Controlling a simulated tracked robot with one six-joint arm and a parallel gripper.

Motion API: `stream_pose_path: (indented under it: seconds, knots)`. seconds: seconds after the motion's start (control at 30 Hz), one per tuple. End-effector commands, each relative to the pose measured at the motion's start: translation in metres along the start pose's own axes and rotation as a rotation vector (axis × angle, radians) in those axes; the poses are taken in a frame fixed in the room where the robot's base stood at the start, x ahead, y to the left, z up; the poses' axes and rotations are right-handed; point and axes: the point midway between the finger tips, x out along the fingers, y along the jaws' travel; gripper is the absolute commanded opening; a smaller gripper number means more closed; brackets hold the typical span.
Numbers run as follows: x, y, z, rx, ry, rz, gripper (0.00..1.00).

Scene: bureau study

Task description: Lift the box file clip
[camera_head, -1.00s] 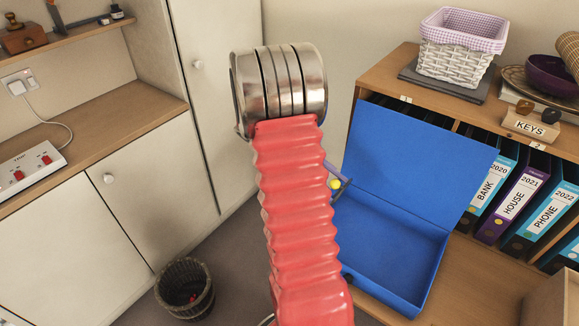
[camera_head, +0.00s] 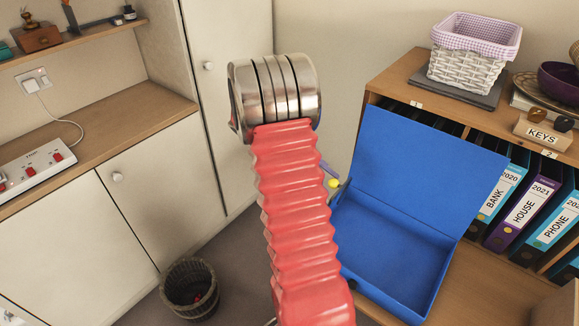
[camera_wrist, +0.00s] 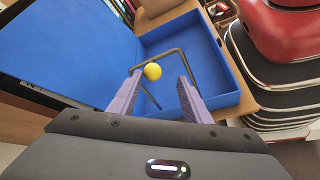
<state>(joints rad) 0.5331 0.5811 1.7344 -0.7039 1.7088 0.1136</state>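The blue box file (camera_head: 395,256) lies open on the wooden surface with its lid raised against the shelf; it also shows in the wrist view (camera_wrist: 205,40). Its clip (camera_wrist: 177,58) is a dark bent wire lever with a yellow knob (camera_wrist: 152,72); in the head view only the knob (camera_head: 334,184) stands out. My gripper (camera_wrist: 161,77) is open, its two purple fingers apart. The knob appears between the fingertips, nearer the left one; I cannot tell whether they touch. In the head view my red arm hides most of the gripper.
Labelled binders (camera_head: 527,212) stand in the shelf right of the box file. A white basket (camera_head: 462,66) and a KEYS block (camera_head: 541,132) are on top. A wicker bin (camera_head: 190,290) stands on the floor at left. A red object (camera_wrist: 285,35) is at the wrist view's right.

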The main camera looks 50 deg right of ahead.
Motion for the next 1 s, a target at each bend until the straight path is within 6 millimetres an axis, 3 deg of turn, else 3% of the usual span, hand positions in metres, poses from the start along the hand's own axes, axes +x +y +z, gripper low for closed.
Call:
stream_pose_path:
  seconds: [1.0]
  knots:
    - [-0.047, -0.011, -0.016, 0.0, 0.002, 0.0, 0.41]
